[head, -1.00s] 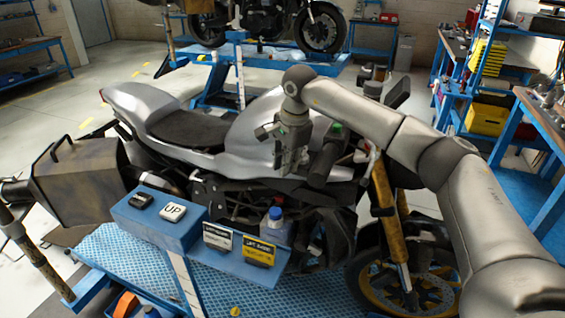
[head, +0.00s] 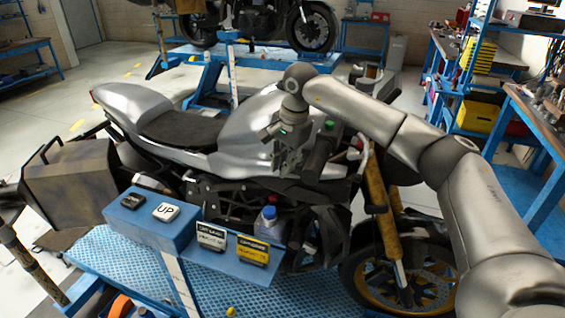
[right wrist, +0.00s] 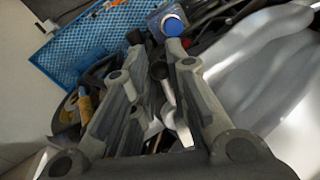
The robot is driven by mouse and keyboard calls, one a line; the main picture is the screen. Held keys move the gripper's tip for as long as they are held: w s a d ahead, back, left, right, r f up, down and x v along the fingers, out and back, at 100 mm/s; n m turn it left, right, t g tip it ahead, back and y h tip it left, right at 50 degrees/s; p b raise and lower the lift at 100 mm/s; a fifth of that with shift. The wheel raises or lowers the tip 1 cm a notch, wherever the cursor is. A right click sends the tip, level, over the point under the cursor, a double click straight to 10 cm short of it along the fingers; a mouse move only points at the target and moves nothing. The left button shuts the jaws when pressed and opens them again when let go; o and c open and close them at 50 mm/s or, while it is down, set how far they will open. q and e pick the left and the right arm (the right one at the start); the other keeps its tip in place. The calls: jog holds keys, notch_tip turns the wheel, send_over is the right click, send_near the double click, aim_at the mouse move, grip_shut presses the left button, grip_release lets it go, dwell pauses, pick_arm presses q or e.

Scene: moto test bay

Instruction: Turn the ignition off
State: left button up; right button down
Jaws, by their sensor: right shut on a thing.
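The silver motorcycle (head: 236,130) stands side-on in the head view, with its front wheel at the right. My right gripper (head: 283,165) reaches down beside the front of its tank, near the handlebar. In the right wrist view the two fingers of my right gripper (right wrist: 157,45) stand close, with small grey and silver parts between them. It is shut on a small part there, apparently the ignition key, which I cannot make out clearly. The ignition lock and its position are hidden by the gripper and arm. My left gripper is not in view.
A blue control shelf (head: 150,232) with an UP button (head: 166,212) and label cards stands before the motorcycle. A blue workbench (head: 530,190) is at the right. A second motorcycle (head: 265,22) stands on a lift behind.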

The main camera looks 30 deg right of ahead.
jog(key=shift+s+f, duration=0.25)
jog(key=shift+f, duration=0.1)
jog(key=c, duration=1.7)
grip_release()
jog(key=o, duration=0.3)
jog(key=shift+s+d+r, duration=0.1)
jog(key=shift+r, duration=0.1)
jog(key=shift+o, duration=0.2)
jog(key=shift+r, duration=0.1)
jog(key=shift+r, duration=0.25)
notch_tip(320, 180, up, 11)
jog(key=s, duration=0.2)
jog(key=shift+d+r, duration=0.2)
jog(key=shift+d, duration=0.25)
